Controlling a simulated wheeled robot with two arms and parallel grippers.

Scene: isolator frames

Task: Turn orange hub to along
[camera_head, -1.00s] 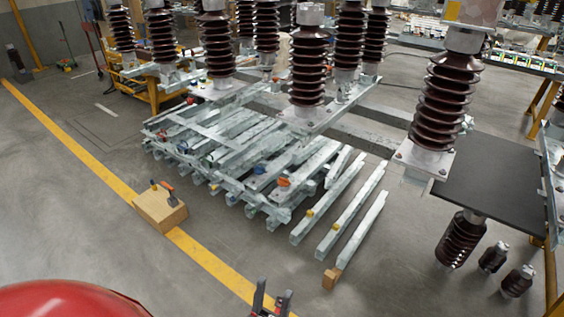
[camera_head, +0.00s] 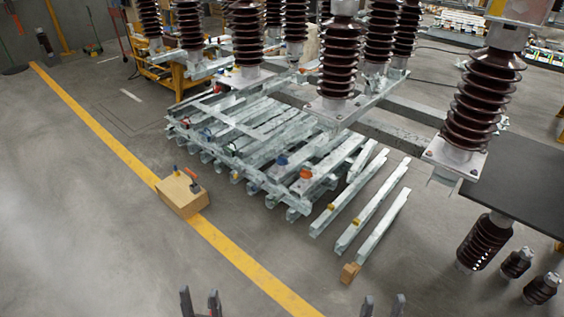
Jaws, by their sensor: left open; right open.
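A small orange piece (camera_head: 306,173), which looks like the orange hub, sits on the near right part of a stack of grey steel bars (camera_head: 230,131). It is too small to tell which way it is turned. My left gripper (camera_head: 200,300) is at the bottom edge, open and empty, its two dark fingers upright and apart. My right gripper (camera_head: 384,302) is at the bottom edge further right, also open and empty. Both are well on the near side of the stack, apart from the orange piece.
A blue piece (camera_head: 282,160) sits beside the orange one. Loose steel bars (camera_head: 372,220) lie right of the stack, with a small wooden block (camera_head: 349,272) at their near end. A cardboard box (camera_head: 182,194) with tools stands on the yellow line. Tall brown insulators (camera_head: 338,75) rise behind. Near floor is clear.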

